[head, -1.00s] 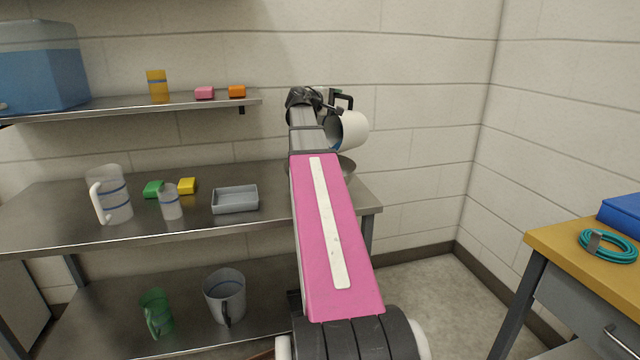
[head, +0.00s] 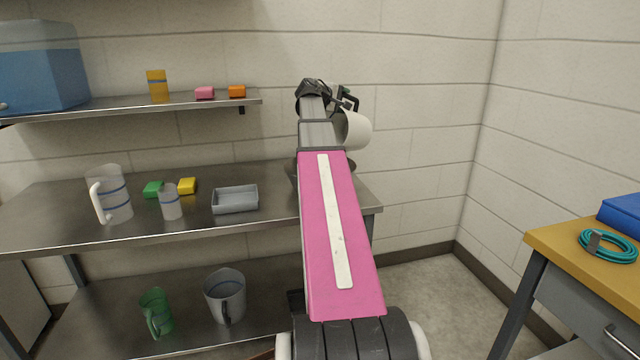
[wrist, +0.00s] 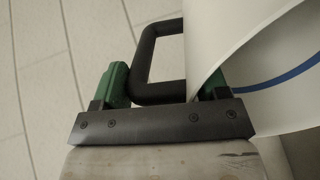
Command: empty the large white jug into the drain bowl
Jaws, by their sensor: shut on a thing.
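The large white jug (head: 357,130) hangs in the air above the right end of the bench, tipped well over on its side. Its mouth is turned towards my arm and hidden behind it. My gripper (wrist: 166,88) is shut on the jug's black handle (wrist: 145,65), with a green pad on each side. The wrist view also shows the jug's white wall and rim with a blue line (wrist: 285,78). The drain bowl (head: 292,169) stands on the bench below, mostly hidden by my arm. I cannot see any liquid falling.
A clear jug (head: 112,197), a small beaker (head: 170,203), green and yellow blocks and a grey tray (head: 235,200) stand on the bench to the left. A shelf (head: 200,102) runs above. A wooden-topped table (head: 575,238) with a teal coil stands at right.

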